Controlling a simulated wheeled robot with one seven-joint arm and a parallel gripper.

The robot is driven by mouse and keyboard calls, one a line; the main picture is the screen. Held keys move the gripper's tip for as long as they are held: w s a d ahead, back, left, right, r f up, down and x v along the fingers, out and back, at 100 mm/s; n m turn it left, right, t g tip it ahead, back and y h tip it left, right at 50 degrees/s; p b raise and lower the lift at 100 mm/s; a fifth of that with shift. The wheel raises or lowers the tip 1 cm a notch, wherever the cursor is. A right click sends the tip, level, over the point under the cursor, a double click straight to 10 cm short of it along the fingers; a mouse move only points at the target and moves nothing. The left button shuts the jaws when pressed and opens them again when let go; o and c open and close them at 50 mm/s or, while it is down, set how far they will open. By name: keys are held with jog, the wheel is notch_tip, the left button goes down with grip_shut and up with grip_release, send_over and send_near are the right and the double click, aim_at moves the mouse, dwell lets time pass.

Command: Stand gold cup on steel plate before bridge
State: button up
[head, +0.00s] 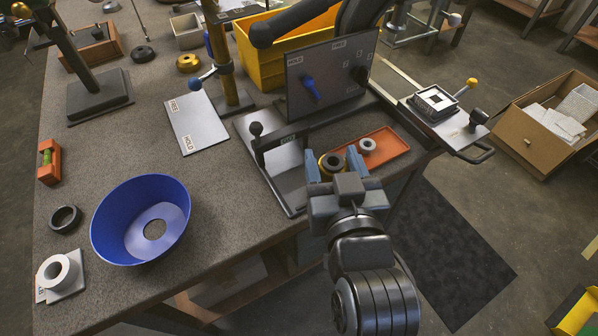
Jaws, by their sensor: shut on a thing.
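My gripper (334,170) is at the front right edge of the table, shut on the gold cup (331,160), a short gold ring-like piece with a dark opening. Its blue fingers are on either side of the cup. The steel plate (286,178) lies just left of the gripper, bare where it shows. A dark bar with a black knob, which looks like the bridge (318,126), crosses above the plate's far side. The cup appears right of the plate, near the orange tray; whether its underside touches anything is hidden.
The orange tray (392,147) holds a grey ring (367,146). A grey upright panel (328,78) with a blue lever stands behind the bar. A blue lampshade (112,222) lies at left front. A lever board (196,123) is left of the plate. Bare tabletop lies between shade and plate.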

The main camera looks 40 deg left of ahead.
send_over(303, 185)
notch_tip(303, 185, down, 3)
jog(key=shift+f, duration=2.1)
jog(key=shift+f, duration=0.1)
jog(key=o, duration=1.1)
jog(key=v, duration=1.2)
